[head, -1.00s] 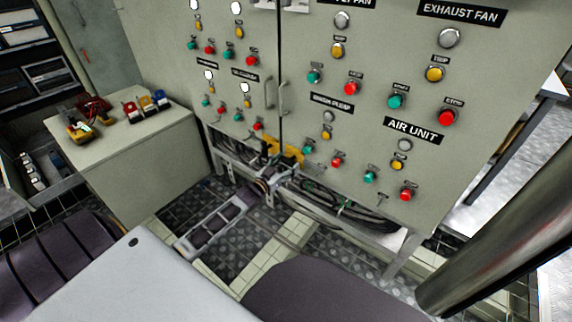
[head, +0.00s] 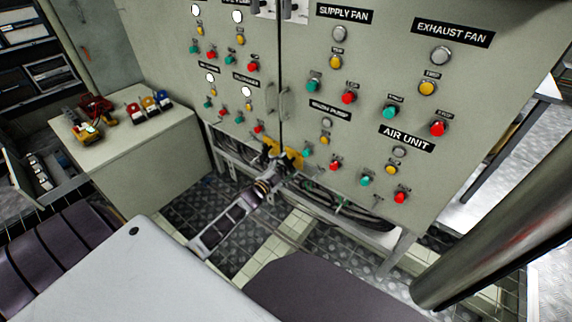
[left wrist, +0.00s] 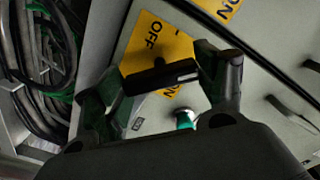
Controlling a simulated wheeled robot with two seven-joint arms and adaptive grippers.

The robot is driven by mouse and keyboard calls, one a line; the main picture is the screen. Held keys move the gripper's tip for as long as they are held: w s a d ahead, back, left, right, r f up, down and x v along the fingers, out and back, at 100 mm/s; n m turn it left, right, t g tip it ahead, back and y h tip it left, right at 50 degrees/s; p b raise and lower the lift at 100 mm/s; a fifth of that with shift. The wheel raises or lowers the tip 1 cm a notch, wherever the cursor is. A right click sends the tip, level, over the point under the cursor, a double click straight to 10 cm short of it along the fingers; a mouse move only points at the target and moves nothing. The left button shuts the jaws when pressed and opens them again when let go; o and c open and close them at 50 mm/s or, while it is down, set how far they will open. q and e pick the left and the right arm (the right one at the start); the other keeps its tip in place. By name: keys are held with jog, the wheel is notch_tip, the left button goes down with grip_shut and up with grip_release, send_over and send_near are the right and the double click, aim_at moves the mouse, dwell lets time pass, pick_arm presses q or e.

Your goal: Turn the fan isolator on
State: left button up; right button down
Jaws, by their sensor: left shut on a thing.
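The fan isolator is a yellow plate (head: 291,156) low on the grey cabinet, near the gap between its doors. More lettering on the plate is partly hidden by the handle. My left gripper (left wrist: 163,77) is shut on the handle, with one finger at each end. In the head view my left gripper (head: 278,168) reaches the plate from below and hides part of it. My right gripper is not in view.
Lamps and green and red buttons cover the cabinet front (head: 300,90). A green button (left wrist: 185,119) sits close to my left fingers. Loose cables (head: 345,212) hang below the cabinet. A grey box (head: 150,150) with padlocks on top stands to the left.

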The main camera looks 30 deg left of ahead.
pick_arm(q)
jog(key=m, duration=0.7)
jog(key=shift+m, duration=0.9)
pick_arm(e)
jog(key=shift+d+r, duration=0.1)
pick_arm(q)
jog(key=o, duration=1)
jog(key=shift+s, duration=0.1)
jog(key=s, duration=1.1)
jog(key=shift+s+a, duration=0.4)
jog(key=shift+a, duration=0.05)
